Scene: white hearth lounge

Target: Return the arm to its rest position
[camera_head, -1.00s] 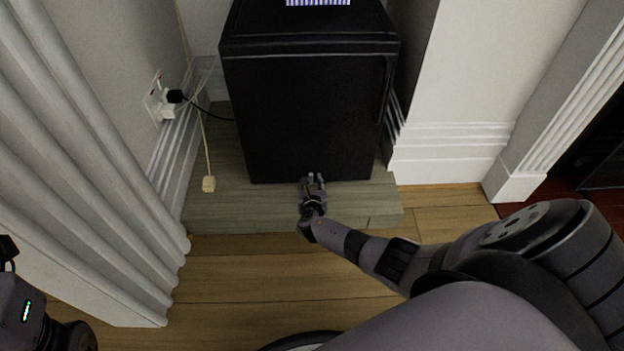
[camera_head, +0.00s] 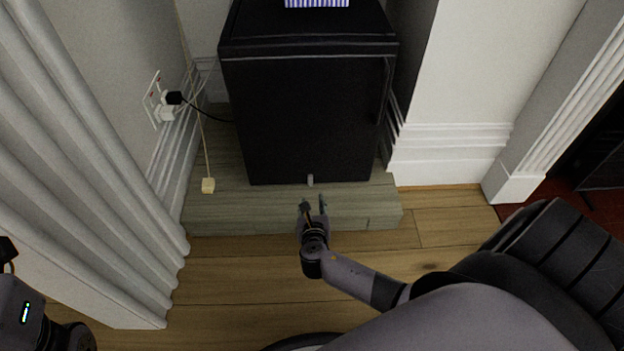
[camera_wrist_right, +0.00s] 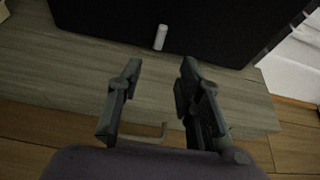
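My right gripper (camera_head: 313,206) is in front of the low wooden step, pointing toward a black mini fridge (camera_head: 305,115). In the right wrist view its two fingers (camera_wrist_right: 158,85) are apart with nothing between them. A small pale cylinder (camera_head: 310,180) stands at the foot of the fridge, beyond the fingertips and apart from them; it also shows in the right wrist view (camera_wrist_right: 160,37). My left arm shows only in part at the lower left, and its fingers are mostly cut off by the picture edge.
The fridge stands on the wooden step (camera_head: 230,213). A white curtain (camera_head: 85,190) hangs at the left. A wall socket (camera_head: 160,100) with a black plug and a hanging cord with a pale end (camera_head: 208,186) are near it. A white wall (camera_head: 460,80) stands at the right. Floor before the step is clear.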

